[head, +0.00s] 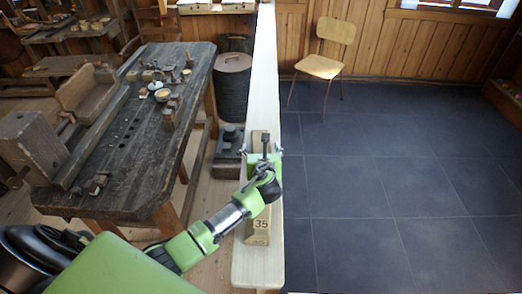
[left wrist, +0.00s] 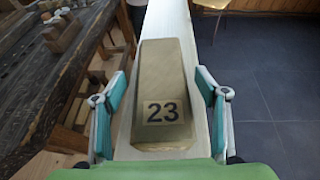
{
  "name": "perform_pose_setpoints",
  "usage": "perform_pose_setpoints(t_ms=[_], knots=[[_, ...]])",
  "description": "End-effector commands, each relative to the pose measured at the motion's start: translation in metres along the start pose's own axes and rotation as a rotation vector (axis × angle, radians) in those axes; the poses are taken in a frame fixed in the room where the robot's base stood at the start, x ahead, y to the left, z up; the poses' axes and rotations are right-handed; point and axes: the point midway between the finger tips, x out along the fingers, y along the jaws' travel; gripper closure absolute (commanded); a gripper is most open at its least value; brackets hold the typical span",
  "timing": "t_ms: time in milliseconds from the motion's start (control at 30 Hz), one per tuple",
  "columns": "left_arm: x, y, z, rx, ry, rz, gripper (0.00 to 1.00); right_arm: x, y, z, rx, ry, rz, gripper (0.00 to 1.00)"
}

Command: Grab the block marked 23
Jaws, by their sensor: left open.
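The block marked 23 (left wrist: 164,75) is a long tan wooden block with a black number on a pale label. It lies on a narrow pale wooden board (left wrist: 173,20). My left gripper (left wrist: 161,88) is open, with one teal finger on each side of the block and visible gaps to both sides. In the head view my left gripper (head: 263,156) is over the board, and the block (head: 260,137) shows only in part behind it. A second block, marked 35 (head: 261,226), sits on the board nearer the camera. My right gripper is not in view.
An old dark workbench (head: 140,130) with small turned pieces and tools stands left of the board. A dark barrel (head: 232,85) stands between them. Right of the board is open tiled floor (head: 390,180) with a wooden chair (head: 325,60) at the back.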

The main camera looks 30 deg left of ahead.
Motion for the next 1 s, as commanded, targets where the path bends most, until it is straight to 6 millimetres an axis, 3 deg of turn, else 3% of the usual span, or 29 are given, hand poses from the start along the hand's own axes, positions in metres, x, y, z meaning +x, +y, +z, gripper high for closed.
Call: perform_pose_setpoints(t_ms=[133,400,433,600,633,1000], knots=[[0.014,0.000,0.001,0.000,-0.001,0.001,0.33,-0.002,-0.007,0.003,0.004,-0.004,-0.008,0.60],[0.017,0.000,0.000,-0.001,-0.001,-0.001,0.33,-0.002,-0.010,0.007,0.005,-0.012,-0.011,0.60],[0.017,0.000,0.000,-0.001,-0.001,-0.001,0.36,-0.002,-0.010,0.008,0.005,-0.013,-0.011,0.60],[0.016,0.000,0.000,-0.001,-0.001,-0.001,0.80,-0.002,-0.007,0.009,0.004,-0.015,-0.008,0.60],[0.016,0.000,0.000,-0.001,-0.001,-0.001,0.84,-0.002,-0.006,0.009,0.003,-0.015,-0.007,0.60],[0.015,0.000,0.004,-0.002,-0.004,-0.001,0.84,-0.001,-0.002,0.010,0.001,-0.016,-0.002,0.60]])
